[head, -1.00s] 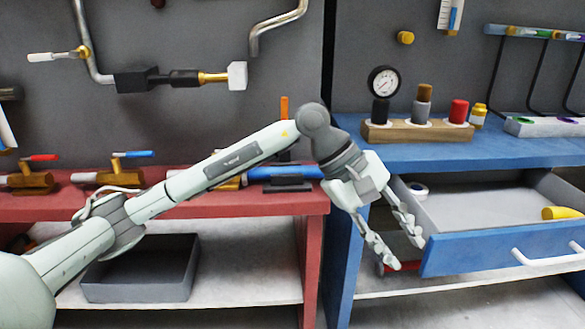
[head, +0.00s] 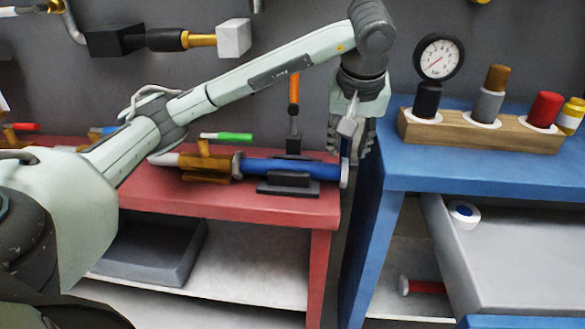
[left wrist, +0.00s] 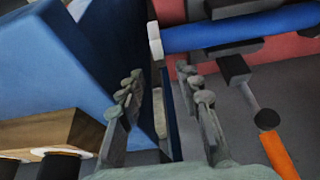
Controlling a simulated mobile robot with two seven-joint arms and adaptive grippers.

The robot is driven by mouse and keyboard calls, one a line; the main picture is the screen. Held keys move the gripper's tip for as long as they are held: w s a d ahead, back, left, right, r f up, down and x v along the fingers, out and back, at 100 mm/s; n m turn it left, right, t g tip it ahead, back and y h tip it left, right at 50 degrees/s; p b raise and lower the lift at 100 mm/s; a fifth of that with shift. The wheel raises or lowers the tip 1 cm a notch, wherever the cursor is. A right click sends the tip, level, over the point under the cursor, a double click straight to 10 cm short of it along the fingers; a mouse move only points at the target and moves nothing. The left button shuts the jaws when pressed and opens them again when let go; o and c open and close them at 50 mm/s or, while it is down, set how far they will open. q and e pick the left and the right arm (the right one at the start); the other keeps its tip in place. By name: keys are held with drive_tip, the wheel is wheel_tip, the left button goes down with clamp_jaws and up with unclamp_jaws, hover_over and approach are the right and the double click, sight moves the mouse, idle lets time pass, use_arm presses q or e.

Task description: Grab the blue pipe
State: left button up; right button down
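The blue pipe (head: 315,168) lies level on a black stand (head: 287,188) on the red bench, with pale flanges at its ends. It also shows in the left wrist view (left wrist: 240,28), running from the white flange toward the upper right. My left gripper (head: 352,155) hangs down by the pipe's right end, in front of the gap between the benches. In the left wrist view its fingers (left wrist: 165,88) are spread, with nothing between them. The pipe lies beyond the right finger, apparently not touched. My right gripper is not in view.
The blue bench (head: 480,178) with its open drawer (head: 515,260) stands close on the right. A wooden block (head: 480,130) there holds a gauge and several fittings. A brass valve with a green handle (head: 227,137) adjoins the pipe's left end. An orange-handled tool (head: 293,95) stands behind the pipe.

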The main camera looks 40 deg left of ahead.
sight(345, 154)
use_arm(q)
drive_tip(key=x, duration=0.4)
drive_tip(key=shift+a+r, duration=0.1)
drive_tip(key=shift+a, duration=0.1)
drive_tip(key=shift+w+f, duration=0.1)
drive_tip(key=shift+f, duration=0.15)
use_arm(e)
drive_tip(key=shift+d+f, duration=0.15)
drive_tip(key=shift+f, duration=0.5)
use_arm(q)
drive_tip(key=shift+c, duration=0.2)
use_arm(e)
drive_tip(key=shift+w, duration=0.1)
use_arm(q)
clamp_jaws()
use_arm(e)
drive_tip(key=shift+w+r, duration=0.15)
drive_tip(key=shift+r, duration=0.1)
use_arm(q)
drive_tip(key=shift+r, duration=0.1)
